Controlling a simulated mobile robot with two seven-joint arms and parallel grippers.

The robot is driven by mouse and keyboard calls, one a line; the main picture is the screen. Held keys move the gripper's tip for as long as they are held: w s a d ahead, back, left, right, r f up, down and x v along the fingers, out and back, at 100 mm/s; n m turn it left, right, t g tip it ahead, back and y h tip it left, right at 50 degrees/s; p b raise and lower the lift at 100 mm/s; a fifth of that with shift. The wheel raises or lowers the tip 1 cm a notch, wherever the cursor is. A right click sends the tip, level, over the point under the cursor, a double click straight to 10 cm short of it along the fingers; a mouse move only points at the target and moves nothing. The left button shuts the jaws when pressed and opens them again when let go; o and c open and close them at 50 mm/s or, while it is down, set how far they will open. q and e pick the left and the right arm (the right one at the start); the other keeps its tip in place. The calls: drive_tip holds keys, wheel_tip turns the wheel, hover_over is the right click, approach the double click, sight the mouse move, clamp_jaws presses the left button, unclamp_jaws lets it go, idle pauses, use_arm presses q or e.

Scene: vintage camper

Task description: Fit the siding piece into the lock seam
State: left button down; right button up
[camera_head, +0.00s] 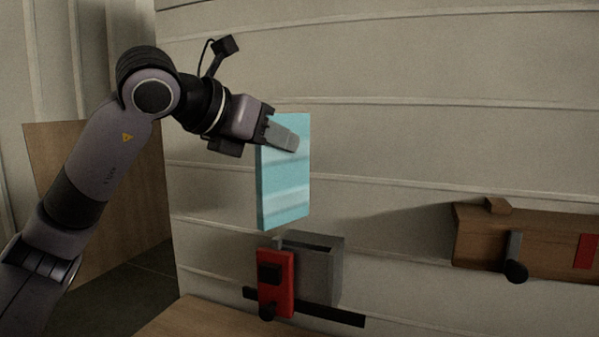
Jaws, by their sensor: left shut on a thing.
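The siding piece, a light blue upright panel (285,185), is held in front of the pale ribbed wall. My left gripper (285,138) is shut on it near its upper end, with a grey finger across its face. Below the panel is a grey block with a dark slot in its top (322,270), which looks like the lock seam. The panel's lower edge appears a little above the block and apart from it; the depth between them is hard to tell. My right gripper is not in view.
A red part with a dark knob (277,283) sits at the block's front left. A dark strip (340,316) runs beneath. A brown wooden box with a dark handle (480,250) is at right. A wooden surface (205,318) lies below. Wall space between panel and box is clear.

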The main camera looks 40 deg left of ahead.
use_arm(q)
drive_tip(key=w+a+p, duration=0.2)
drive_tip(key=w, duration=0.6)
wheel_tip(320, 180, down, 7)
drive_tip(key=b, duration=0.1)
drive_tip(key=shift+w, duration=0.45)
drive_tip(key=shift+f+b, duration=0.1)
drive_tip(key=shift+b, duration=0.25)
drive_tip(key=shift+f+b, duration=0.55)
drive_tip(key=shift+b, duration=0.05)
drive_tip(key=c, duration=1)
unclamp_jaws()
drive_tip(key=shift+r, duration=0.15)
